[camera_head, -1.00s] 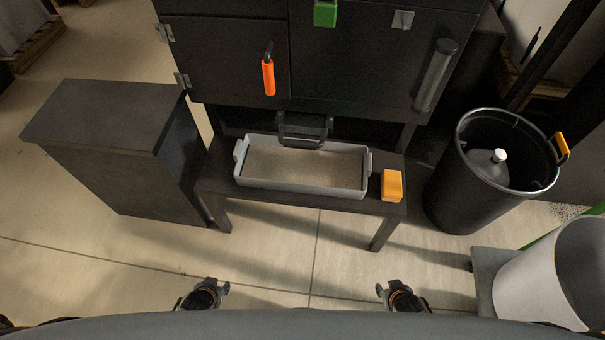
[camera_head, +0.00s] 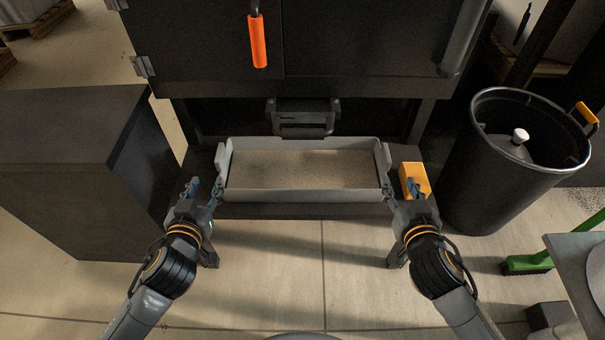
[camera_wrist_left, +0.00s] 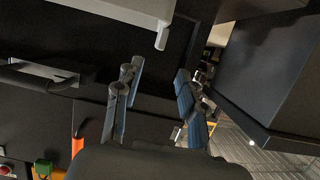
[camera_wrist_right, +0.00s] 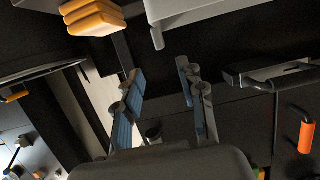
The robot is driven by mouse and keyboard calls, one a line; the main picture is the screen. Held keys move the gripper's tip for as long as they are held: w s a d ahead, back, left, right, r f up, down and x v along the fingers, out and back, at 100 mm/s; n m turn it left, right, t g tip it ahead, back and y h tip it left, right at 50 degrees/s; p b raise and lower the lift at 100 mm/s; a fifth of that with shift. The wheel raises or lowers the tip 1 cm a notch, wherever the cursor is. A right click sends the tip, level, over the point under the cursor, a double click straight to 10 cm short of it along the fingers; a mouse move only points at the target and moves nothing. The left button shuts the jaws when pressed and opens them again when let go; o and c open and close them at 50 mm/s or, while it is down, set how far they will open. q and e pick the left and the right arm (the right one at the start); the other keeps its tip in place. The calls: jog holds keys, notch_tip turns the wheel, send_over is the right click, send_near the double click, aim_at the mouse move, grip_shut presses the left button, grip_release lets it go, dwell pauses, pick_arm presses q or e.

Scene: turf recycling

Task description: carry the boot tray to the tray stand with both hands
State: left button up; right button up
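The boot tray (camera_head: 305,196) is a grey rectangular tray with a sandy brown layer inside. It rests on a low dark bench (camera_head: 260,211) and has a raised handle at each end. My left gripper (camera_head: 204,188) is open and empty, just in front of the tray's left end. My right gripper (camera_head: 401,190) is open and empty, just in front of its right end. The tray's ends also show in the left wrist view (camera_wrist_left: 125,8) and right wrist view (camera_wrist_right: 185,10), apart from the fingers. I cannot tell which piece is the tray stand.
A yellow-orange block (camera_head: 415,177) sits on the bench beside my right gripper. A dark cabinet (camera_head: 350,40) with an orange handle (camera_head: 258,42) stands behind. A dark box-shaped unit (camera_head: 70,180) is at left. A black bin (camera_head: 490,180) and green brush (camera_head: 527,263) are at right.

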aim_at(218, 157)
pick_arm(q)
jog(key=x, duration=1.4)
pick_arm(e)
jog(key=x, duration=1.4)
jog(key=shift+s, duration=0.1)
pick_arm(q)
jog(key=shift+s, duration=0.1)
grip_shut()
pick_arm(e)
grip_shut()
pick_arm(q)
jog(key=shift+r, duration=0.3)
pick_arm(e)
jog(key=shift+r, duration=0.3)
